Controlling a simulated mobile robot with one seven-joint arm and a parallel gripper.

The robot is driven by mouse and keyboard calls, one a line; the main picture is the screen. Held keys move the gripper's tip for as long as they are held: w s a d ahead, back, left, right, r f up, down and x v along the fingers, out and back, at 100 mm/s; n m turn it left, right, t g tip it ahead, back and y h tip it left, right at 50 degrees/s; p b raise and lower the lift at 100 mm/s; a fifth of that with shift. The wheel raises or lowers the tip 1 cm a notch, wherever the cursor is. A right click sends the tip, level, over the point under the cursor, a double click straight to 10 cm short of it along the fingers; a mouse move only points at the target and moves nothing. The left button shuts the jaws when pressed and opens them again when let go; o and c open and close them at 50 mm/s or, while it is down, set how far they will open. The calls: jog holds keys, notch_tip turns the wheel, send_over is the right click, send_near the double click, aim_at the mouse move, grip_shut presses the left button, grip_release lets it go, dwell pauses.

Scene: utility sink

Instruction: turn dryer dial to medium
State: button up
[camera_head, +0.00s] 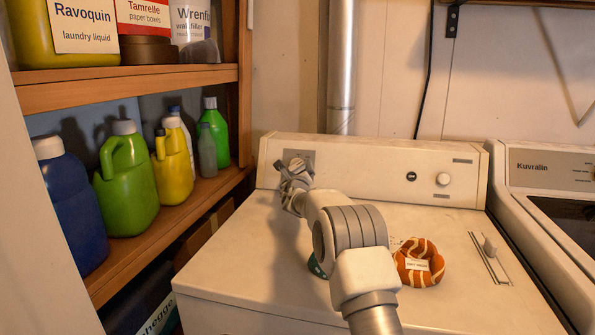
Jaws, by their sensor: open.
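The white dryer (235,255) stands in the middle, with a raised control panel (350,160) along its back. At the panel's left end is a dial on a grey plate (305,155), mostly hidden behind my gripper (296,170). My gripper is open, right at this dial; I cannot tell whether the fingers touch it or are around it. A second round pale knob (443,180) is on the panel's right side, clear of my arm. The dial setting and its markings cannot be read from here.
A black round button (411,176) sits between the dial and knob. An orange striped ring-shaped item (420,262) and a slider (490,246) are on the dryer top, right of my arm. Shelves with bottles (127,180) stand left; another white machine (545,175) stands right.

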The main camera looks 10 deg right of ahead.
jog(key=shift+w, duration=0.3)
jog(key=c, duration=1.4)
jog(key=shift+o, duration=0.2)
